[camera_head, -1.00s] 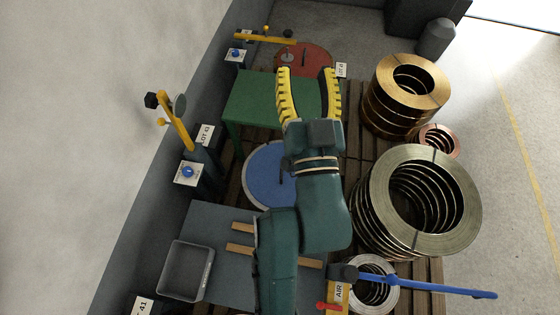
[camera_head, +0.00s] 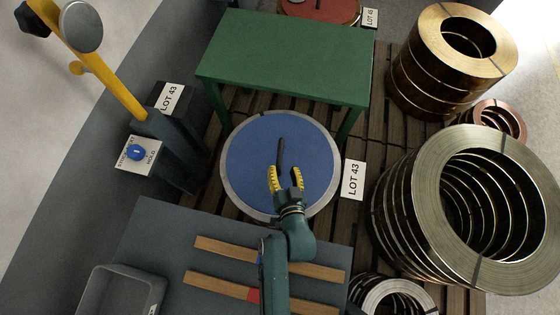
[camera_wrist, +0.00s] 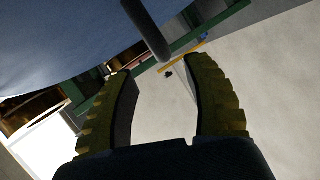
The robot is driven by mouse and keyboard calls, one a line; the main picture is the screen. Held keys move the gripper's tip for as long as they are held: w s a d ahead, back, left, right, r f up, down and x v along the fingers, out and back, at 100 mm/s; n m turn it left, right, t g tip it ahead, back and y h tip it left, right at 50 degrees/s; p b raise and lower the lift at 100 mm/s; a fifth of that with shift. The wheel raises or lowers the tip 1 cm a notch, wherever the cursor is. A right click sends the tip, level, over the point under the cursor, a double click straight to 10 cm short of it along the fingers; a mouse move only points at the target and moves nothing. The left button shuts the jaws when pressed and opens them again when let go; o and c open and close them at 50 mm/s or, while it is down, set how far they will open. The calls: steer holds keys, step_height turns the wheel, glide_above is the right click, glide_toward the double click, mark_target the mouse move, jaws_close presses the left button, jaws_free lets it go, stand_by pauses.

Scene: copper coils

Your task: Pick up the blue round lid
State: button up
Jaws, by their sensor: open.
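The blue round lid (camera_head: 250,165) with a pale rim lies on the pallet in the middle of the head view. A dark bar handle (camera_head: 281,150) stands out from its middle. My gripper (camera_head: 285,172) is open, its yellow fingers apart just below the handle in the picture. In the wrist view my open gripper (camera_wrist: 162,78) faces the handle (camera_wrist: 148,32), whose end shows at the top, just beyond the fingertips. The lid (camera_wrist: 60,35) fills the upper left there. I see nothing between the fingers.
A green table (camera_head: 288,62) stands just beyond the lid. A LOT 43 sign (camera_head: 353,180) is at the lid's right, with a large steel coil (camera_head: 395,220) further right. Wooden bars (camera_head: 222,248) lie in front.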

mark_target(281, 156)
steer(key=b+x, duration=0.2)
steer(key=x, duration=0.5)
steer(key=shift+w+r, duration=0.1)
steer(key=shift+w, duration=0.2)
steer(key=shift+s, duration=0.1)
steer(key=shift+c, duration=0.7)
jaws_close()
steer(key=shift+r, duration=0.25)
